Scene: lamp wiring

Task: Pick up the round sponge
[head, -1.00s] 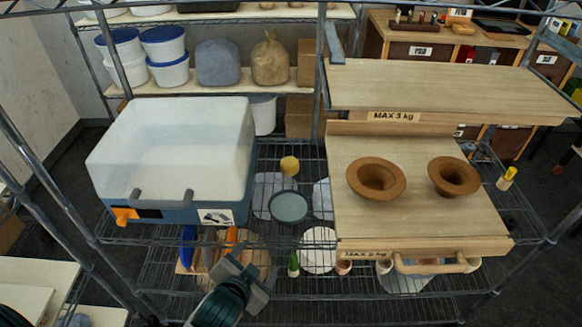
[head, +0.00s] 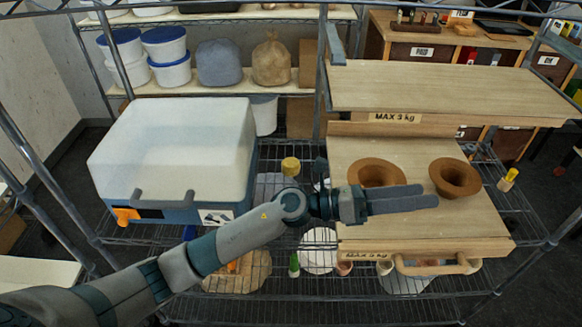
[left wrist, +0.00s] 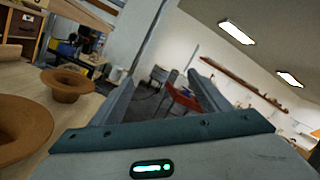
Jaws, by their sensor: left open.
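A small round yellow piece (head: 290,166) stands on the wire rack behind my left arm; it may be the round sponge, but its material is too small to tell. My left gripper (head: 425,196) is open and empty, stretched to the right over the wooden board (head: 440,222), in front of the brown flared bowls. It is well to the right of the yellow piece. In the left wrist view its fingers (left wrist: 160,80) stand apart with nothing between them. The yellow piece does not show there. My right gripper is not in view.
Two brown flared bowls (head: 456,178) stand on the board, close to my left gripper. A raised wooden shelf (head: 440,85) is behind. A white-lidded blue box (head: 170,150) stands at left. A white disc (head: 319,262) and small items lie low on the rack.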

